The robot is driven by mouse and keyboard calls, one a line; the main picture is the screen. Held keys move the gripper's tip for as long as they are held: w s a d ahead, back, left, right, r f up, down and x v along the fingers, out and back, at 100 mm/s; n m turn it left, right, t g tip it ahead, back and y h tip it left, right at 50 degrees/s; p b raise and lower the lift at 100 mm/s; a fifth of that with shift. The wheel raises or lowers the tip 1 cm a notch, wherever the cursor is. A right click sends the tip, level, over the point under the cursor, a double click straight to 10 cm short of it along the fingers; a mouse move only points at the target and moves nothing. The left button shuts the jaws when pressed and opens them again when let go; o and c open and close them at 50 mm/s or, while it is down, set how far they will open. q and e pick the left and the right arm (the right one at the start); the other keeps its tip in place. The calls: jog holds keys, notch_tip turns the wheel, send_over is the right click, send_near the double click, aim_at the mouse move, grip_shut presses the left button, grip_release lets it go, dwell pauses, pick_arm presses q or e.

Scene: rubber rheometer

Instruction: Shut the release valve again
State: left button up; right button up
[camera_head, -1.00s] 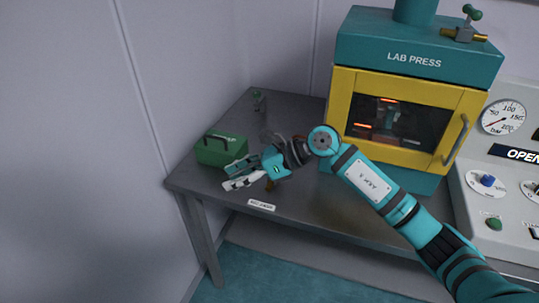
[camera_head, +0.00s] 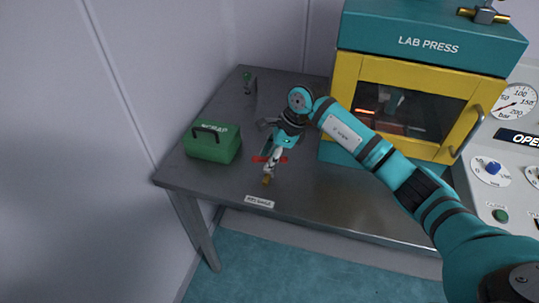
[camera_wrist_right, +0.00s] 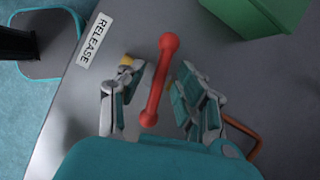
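The release valve shows in the wrist view as a red lever (camera_wrist_right: 160,82) with a ball at each end, above the dark table and beside the white label reading RELEASE (camera_wrist_right: 95,39). A small brass end (camera_wrist_right: 127,60) shows near a fingertip. In the head view, the red lever (camera_head: 258,159) and brass end (camera_head: 267,180) sit near the table's front edge, partly covered by my right gripper (camera_head: 270,163). The gripper is open, with a finger on each side of the lever and gaps visible. The valve body is mostly hidden. My left gripper is not in view.
A green box (camera_head: 212,149) with a dark handle stands left of my right gripper, on the grey table (camera_head: 330,205). The lab press (camera_head: 420,90) stands to the right, its yellow door shut. A small green-topped fitting (camera_head: 248,80) is at the back left.

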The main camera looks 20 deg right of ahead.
jog(key=shift+s, duration=0.1)
jog(key=c, duration=0.7)
grip_shut()
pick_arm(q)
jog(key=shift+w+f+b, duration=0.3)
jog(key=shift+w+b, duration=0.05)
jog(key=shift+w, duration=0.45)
pick_arm(e)
jog(key=shift+m+t, duration=0.6)
jog(key=shift+m, duration=1)
jog(key=o, duration=0.7)
grip_release()
jog(key=shift+h, duration=0.3)
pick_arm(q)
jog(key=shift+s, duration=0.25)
pick_arm(e)
jog(key=v, duration=1.2)
